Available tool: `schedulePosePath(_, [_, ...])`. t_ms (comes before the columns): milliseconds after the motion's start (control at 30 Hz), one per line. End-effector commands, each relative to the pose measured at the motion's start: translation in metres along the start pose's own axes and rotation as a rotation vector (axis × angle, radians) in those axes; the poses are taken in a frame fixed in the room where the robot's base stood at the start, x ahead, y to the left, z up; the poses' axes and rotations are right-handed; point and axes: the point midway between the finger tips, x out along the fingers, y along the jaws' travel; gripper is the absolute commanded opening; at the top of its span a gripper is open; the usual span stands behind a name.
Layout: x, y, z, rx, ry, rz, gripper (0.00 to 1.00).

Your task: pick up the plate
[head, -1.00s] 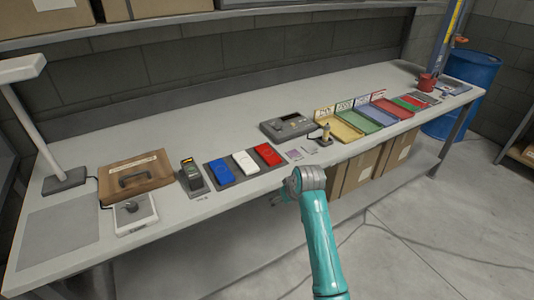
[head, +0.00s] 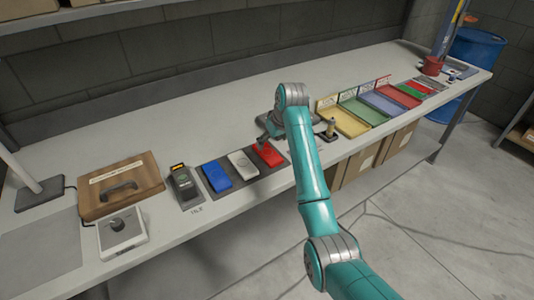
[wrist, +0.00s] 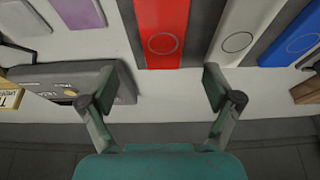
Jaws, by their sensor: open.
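Three flat plates lie in a row on a dark tray (head: 222,189): a blue plate (head: 216,174), a white plate (head: 243,164) and a red plate (head: 268,156). Which one the task means cannot be told. My gripper (head: 268,131) is over the bench by the red plate's far end, partly hidden by my arm in the head view. In the wrist view my gripper (wrist: 160,85) is open and empty, its fingers spread to either side of the red plate's near end (wrist: 162,30). The white plate (wrist: 240,30) and blue plate (wrist: 293,38) lie to its right there.
A grey device (wrist: 75,80) and purple cards (wrist: 77,12) lie left of the plates in the wrist view. A black meter (head: 184,187), brown case (head: 120,187) and white dial box (head: 122,232) stand left. Coloured trays (head: 350,118) stand right.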

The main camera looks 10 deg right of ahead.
Motion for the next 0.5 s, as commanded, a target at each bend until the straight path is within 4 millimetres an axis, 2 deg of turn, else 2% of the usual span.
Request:
schedulePosePath(233, [0.017, -0.001, 0.002, 0.000, -0.001, 0.000, 0.90])
schedulePosePath(500, [0.052, -0.004, 0.007, 0.000, 0.000, 0.001, 0.90])
